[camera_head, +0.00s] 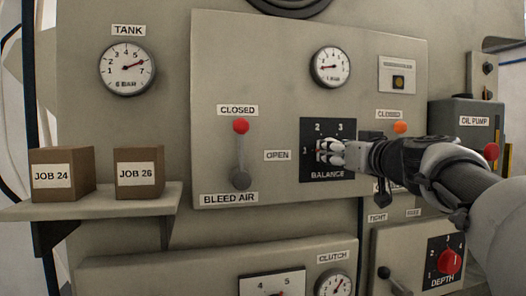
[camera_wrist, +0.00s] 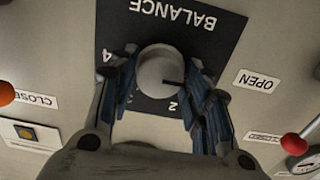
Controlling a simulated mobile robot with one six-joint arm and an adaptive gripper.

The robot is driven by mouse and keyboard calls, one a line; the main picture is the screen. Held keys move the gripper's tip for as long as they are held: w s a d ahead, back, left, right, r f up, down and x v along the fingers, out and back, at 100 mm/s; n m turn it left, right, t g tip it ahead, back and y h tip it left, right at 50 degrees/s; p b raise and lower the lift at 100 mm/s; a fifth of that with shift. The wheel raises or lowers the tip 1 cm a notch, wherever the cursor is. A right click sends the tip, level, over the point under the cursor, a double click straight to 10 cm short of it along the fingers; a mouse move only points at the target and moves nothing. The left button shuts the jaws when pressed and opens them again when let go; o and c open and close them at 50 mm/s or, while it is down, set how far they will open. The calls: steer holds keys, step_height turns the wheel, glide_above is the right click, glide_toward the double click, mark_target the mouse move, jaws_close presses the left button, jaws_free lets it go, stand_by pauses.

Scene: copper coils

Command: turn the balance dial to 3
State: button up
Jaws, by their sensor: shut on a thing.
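The balance dial's dark plate (camera_head: 310,170) is on the middle panel, with 1, 2 and 3 readable and BALANCE below. My gripper (camera_head: 328,152) is in front of it, coming from the right and hiding most of the knob. In the wrist view, which sees the plate upside down, the round grey knob (camera_wrist: 158,72) sits between the fingers of my gripper (camera_wrist: 160,85). The fingers are closed on it from both sides. A small dark mark shows at the knob's lower right edge, near the 2 side; the exact reading cannot be told. The 3 is hidden there.
The bleed air lever (camera_head: 241,155) with a red knob stands left of the dial. An orange knob (camera_head: 400,127) is just above my wrist. The oil pump box (camera_head: 465,112) is at right, the red depth dial (camera_head: 449,261) lower right. Boxes (camera_head: 139,173) stand on the left shelf.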

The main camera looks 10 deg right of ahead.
steer(key=shift+c, duration=1.3)
steer(key=shift+m, duration=0.3)
steer(key=m, duration=2.3)
steer(key=shift+r+p, duration=0.1)
steer(key=shift+p, duration=0.3)
steer(key=o, duration=1.1)
